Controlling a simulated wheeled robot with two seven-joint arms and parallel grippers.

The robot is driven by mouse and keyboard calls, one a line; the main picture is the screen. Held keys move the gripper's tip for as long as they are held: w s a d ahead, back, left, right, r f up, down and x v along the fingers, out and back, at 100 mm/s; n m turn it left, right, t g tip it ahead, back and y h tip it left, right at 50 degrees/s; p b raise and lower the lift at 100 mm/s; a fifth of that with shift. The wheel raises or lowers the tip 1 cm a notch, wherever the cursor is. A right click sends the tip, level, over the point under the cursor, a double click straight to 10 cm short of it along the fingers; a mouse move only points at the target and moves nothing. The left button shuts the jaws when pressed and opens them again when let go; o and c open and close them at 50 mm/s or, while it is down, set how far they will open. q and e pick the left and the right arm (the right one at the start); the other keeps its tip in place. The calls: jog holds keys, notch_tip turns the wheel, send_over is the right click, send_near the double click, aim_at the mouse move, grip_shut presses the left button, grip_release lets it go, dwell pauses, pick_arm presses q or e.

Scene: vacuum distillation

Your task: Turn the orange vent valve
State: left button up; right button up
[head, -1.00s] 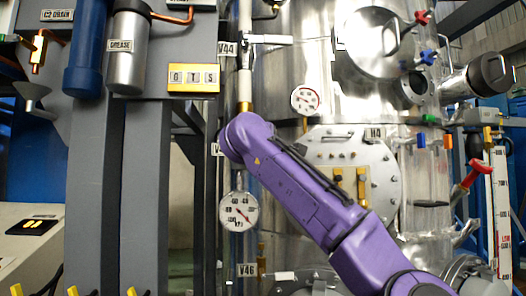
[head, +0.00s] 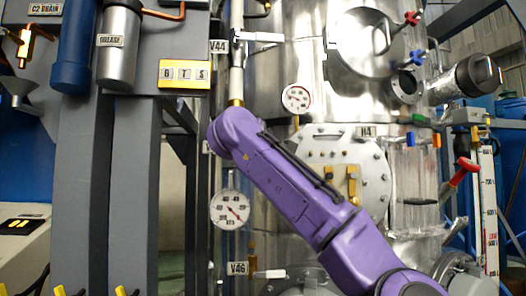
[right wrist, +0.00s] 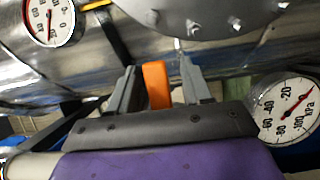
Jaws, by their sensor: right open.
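An orange block-like handle (right wrist: 156,84), which looks like the vent valve's handle, stands between the two grey fingers of my right gripper (right wrist: 159,78) in the right wrist view. The fingers are open, with a gap visible on the handle's right side; whether the left finger touches it I cannot tell. In the head view my purple right arm runs from the lower right up to the middle, and it hides both the gripper and this handle. My left gripper is not in view.
An upper gauge (head: 297,98) and a lower gauge (head: 232,209) flank my arm on the steel vessel. A round bolted flange (head: 375,170) lies close to the right of the arm. Grey columns (head: 133,190) stand at left.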

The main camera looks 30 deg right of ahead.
jog(key=b+v, duration=0.3)
jog(key=v, duration=0.6)
jog(key=shift+a, duration=0.1)
